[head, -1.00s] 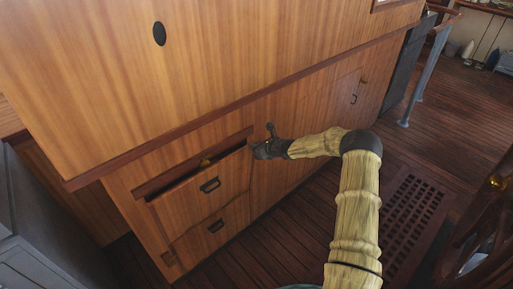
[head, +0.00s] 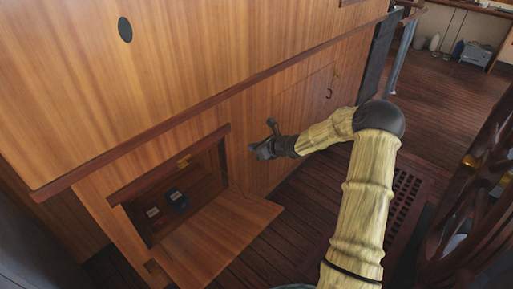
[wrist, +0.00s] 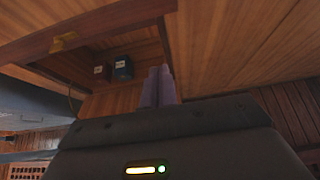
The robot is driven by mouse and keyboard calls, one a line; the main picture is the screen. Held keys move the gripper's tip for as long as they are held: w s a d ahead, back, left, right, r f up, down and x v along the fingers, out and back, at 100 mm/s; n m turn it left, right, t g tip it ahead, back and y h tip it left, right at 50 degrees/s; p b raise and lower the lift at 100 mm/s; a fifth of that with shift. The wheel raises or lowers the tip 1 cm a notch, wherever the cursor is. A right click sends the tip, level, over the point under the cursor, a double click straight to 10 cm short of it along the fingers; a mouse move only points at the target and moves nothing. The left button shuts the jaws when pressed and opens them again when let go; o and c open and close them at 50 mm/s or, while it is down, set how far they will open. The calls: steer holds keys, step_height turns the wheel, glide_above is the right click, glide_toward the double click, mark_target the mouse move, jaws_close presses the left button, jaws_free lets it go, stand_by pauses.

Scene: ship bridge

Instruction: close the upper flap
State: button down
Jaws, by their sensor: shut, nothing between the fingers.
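The upper flap (head: 222,228) is a wooden panel, hinged low on the cabinet front. In the head view it is swung down and lies out nearly flat, and the compartment (head: 210,170) above it is open. My gripper (head: 253,150) is to the right of the opening, above the flap and apart from it, close to the cabinet front. In the wrist view its two fingers (wrist: 158,86) are together with nothing between them. The flap's handle is hidden.
Small dark boxes (head: 178,199) stand inside the compartment, and a brass catch (head: 183,162) is under its top rail. A closed cabinet door (head: 305,100) is to the right. A spoked wooden wheel (head: 480,215) stands at the right edge. The plank floor between is open.

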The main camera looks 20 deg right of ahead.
steer(key=shift+s+d+r, duration=0.2)
steer(key=shift+s, duration=0.2)
steer(key=shift+a, duration=0.1)
steer(key=s+a+r+n+g+p, duration=0.5)
steer(key=s+a+n, duration=0.4)
steer(key=s+n, duration=0.4)
steer(key=s+d+r+n+h+p, duration=0.1)
steer(key=s+r+n+h, duration=0.1)
steer(key=s+r+n, duration=0.2)
steer(key=s+d+r+n+g+h+p, duration=0.1)
steer(key=s+r+n+h+p, duration=0.1)
steer(key=s+r+n, duration=0.2)
steer(key=s+r+n+g+h+p, duration=0.1)
steer(key=s+r+n, duration=0.3)
steer(key=s+n, duration=0.4)
steer(key=s+h, duration=0.1)
steer(key=s, duration=0.4)
steer(key=shift+d+r+n, duration=0.25)
steer(key=shift+d+n, duration=0.15)
